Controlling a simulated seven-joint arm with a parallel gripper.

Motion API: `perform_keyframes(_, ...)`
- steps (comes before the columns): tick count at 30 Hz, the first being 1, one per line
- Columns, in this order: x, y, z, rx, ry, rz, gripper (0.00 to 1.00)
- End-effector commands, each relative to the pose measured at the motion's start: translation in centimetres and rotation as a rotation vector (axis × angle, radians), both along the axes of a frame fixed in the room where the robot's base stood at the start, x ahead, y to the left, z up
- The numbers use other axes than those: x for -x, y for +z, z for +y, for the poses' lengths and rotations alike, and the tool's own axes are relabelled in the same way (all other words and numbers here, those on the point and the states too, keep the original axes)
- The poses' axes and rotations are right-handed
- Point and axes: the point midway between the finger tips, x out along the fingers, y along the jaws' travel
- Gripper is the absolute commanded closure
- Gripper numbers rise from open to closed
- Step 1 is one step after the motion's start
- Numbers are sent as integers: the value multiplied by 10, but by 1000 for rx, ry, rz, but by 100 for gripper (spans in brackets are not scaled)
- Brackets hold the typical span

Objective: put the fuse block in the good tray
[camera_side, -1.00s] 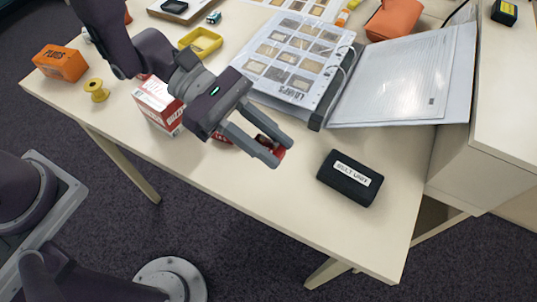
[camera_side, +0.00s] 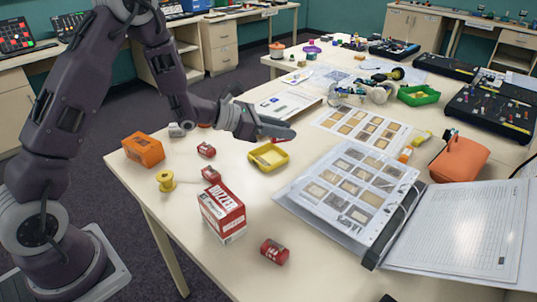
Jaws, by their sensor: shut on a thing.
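My gripper (camera_side: 280,130) is shut above the table, at the far edge of the yellow tray in the picture. A small red thing (camera_side: 279,140) shows as a sliver under its fingers; most of it is hidden, so I cannot tell whether it is the fuse block. The yellow tray (camera_side: 284,159) looks empty. I see no readable label on either tray, so I cannot tell which is the good tray.
Small red items (camera_side: 206,150), a yellow spool (camera_side: 166,181) and an orange box (camera_side: 143,149) are at the left. An open binder (camera_side: 350,195) fills the right side.

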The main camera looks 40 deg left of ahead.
Motion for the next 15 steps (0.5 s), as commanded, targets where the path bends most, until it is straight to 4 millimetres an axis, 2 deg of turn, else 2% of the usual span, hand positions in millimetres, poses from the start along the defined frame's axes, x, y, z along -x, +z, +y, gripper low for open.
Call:
perform_keyframes(1,-5,1,17,2,47,-4,100)
perform_keyframes(3,-9,3,37,5,99,-7,100)
perform_keyframes(6,-12,-1,51,8,138,-7,100)
perform_keyframes(15,-12,-61,53,9,144,-7,100)
